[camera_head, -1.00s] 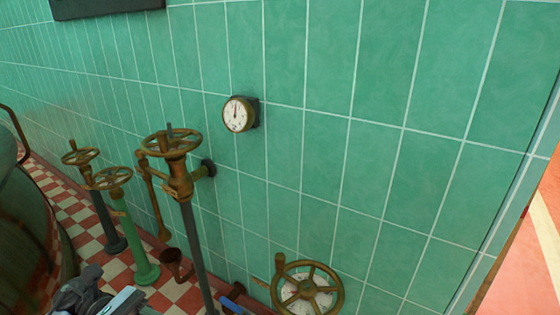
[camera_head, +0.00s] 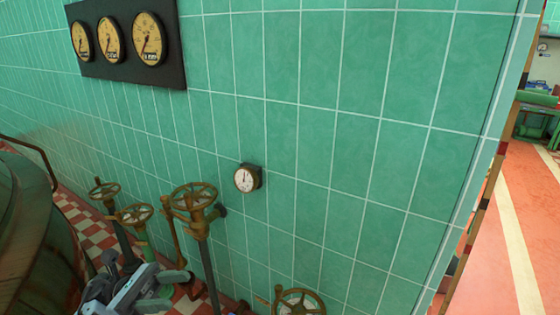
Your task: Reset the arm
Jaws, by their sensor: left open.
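My left gripper (camera_head: 150,290) shows at the bottom left of the head view, grey and black, with its jaws apart and nothing seen between them. It is in front of the lower pipes of the brass valves. My right gripper is not in view.
Brass handwheel valves (camera_head: 194,197) stand on pipes along the green tiled wall (camera_head: 340,140). Another handwheel (camera_head: 299,302) is at the bottom. A small gauge (camera_head: 246,178) and a dark gauge panel (camera_head: 176,40) are on the wall. A large vessel (camera_head: 35,230) stands left. Open floor (camera_head: 495,240) lies right.

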